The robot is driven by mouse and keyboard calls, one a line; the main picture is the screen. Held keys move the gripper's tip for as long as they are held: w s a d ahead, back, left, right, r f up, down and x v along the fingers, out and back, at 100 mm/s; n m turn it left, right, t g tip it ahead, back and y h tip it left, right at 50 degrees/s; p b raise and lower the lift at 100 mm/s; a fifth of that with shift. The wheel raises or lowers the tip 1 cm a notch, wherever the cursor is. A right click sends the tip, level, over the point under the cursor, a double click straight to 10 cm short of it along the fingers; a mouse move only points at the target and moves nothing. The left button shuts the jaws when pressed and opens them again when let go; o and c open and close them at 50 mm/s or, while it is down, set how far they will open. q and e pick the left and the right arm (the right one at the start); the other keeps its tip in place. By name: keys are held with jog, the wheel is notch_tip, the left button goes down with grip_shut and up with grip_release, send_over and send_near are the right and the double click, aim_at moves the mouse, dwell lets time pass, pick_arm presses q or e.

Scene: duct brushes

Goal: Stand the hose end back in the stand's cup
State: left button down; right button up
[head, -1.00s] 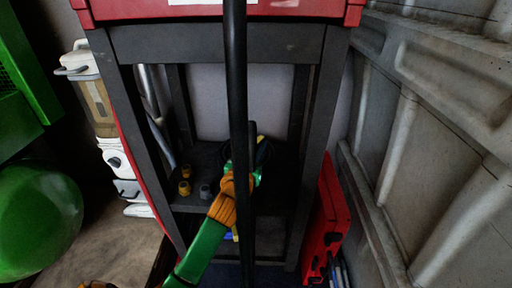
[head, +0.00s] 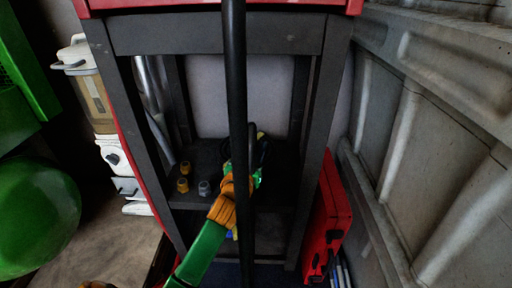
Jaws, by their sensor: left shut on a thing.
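My left gripper (head: 242,178), green and orange, reaches in from the lower left in the head view. It is shut at the long black hose-like length (head: 236,80), which runs upright through the middle of the picture, from the top edge to the bottom. The jaws' grip is partly hidden, and neither end of this length can be made out. A dark curved piece (head: 262,150) shows just behind the gripper, above the shelf. I cannot make out the stand's cup.
A dark-framed, red-topped cart (head: 215,40) stands ahead, with small yellow (head: 183,185) and grey (head: 204,188) fittings on its lower shelf (head: 185,204). A red case (head: 328,215) leans at right by the ribbed wall (head: 440,150). A green tank (head: 35,215) is at left.

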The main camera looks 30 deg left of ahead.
pick_arm(q)
notch_tip(320, 180, down, 4)
jog(key=shift+r+b, duration=0.2)
jog(key=shift+b, duration=1)
jog(key=c, duration=0.6)
grip_release()
